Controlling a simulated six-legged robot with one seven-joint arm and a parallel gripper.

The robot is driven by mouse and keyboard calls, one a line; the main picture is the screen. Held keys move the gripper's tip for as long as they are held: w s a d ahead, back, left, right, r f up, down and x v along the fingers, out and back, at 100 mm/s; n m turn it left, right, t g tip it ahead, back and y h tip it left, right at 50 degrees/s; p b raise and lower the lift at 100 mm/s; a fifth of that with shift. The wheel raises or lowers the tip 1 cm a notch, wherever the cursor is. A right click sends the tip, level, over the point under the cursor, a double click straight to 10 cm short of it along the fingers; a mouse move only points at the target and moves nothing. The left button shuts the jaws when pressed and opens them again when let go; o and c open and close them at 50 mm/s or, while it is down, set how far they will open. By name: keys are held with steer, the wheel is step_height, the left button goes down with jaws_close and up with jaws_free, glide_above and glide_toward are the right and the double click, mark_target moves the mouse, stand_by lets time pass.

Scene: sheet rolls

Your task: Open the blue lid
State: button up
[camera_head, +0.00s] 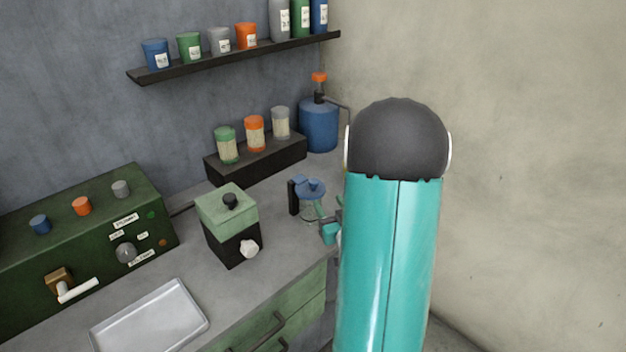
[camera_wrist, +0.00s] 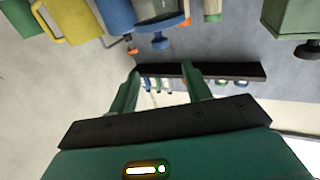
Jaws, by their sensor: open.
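The blue lid (camera_head: 311,188) with a knob sits on a clear pot (camera_head: 311,210) with a black handle on the counter, left of my arm in the head view. In the wrist view, which is upside down, the blue lid (camera_wrist: 160,24) and its knob show at the top centre, with the lid seated on the pot. My gripper (camera_wrist: 160,72) is open, with two green fingers apart and nothing between them. In the head view my gripper (camera_head: 324,222) is beside the pot, mostly hidden behind my teal arm.
A green-lidded box (camera_head: 231,225) stands left of the pot. A blue canister (camera_head: 318,127) and a black stand (camera_head: 255,158) with several jars are behind. A metal tray (camera_head: 150,320) lies front left. In the wrist view a yellow mug (camera_wrist: 68,22) is at upper left.

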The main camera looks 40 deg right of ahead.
mark_target(316, 184)
steer(key=x, duration=1.1)
steer(key=shift+w+d+f, duration=0.1)
steer(key=shift+w, duration=0.3)
jaws_close()
